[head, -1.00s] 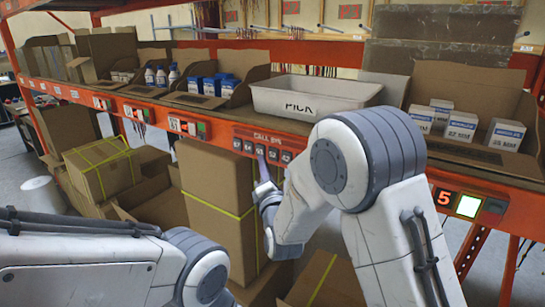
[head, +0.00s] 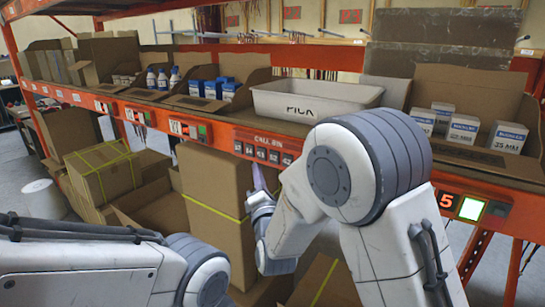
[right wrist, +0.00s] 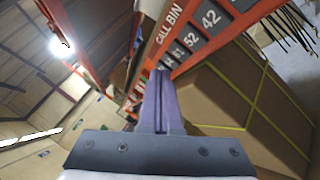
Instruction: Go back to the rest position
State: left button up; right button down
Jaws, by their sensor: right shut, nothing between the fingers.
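My right gripper (head: 258,178) shows in the head view below the orange shelf edge, in front of a tall cardboard box with a yellow strap (head: 215,195). In the right wrist view its purple fingers (right wrist: 160,100) are together with nothing between them. The "CALL BIN" button strip (head: 265,145) is on the shelf edge just above the fingertips, and the fingers look apart from it in the head view. My left arm comes in at the lower left of the head view, but its gripper is out of view.
A white PICK bin (head: 315,100) stands on the orange rack shelf, with open cartons of small boxes and bottles beside it. A lit panel marked 5 (head: 471,208) is on the right of the edge. Strapped boxes (head: 103,170) fill the space under the shelf.

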jog(key=s+a+f+m+g+y, duration=0.1)
jog(key=s+a+f+m+g, duration=0.2)
jog(key=s+f+m+g, duration=0.25)
jog(key=s+a+f+m+g+y, duration=0.1)
jog(key=s+a+f+m+g, duration=0.2)
jog(key=s+g, duration=0.4)
jog(key=s+d+f+m+g+h, duration=0.2)
jog(key=s+d+m+g, duration=0.2)
jog(key=s, duration=0.8)
jog(key=s+d+f+m+g+h, duration=0.1)
jog(key=s+d+m+g, duration=0.3)
jog(key=s, duration=0.9)
jog(key=d+f+m, duration=0.1)
jog(key=d+m, duration=0.1)
jog(key=d, duration=0.1)
jog(key=shift+h, duration=0.4)
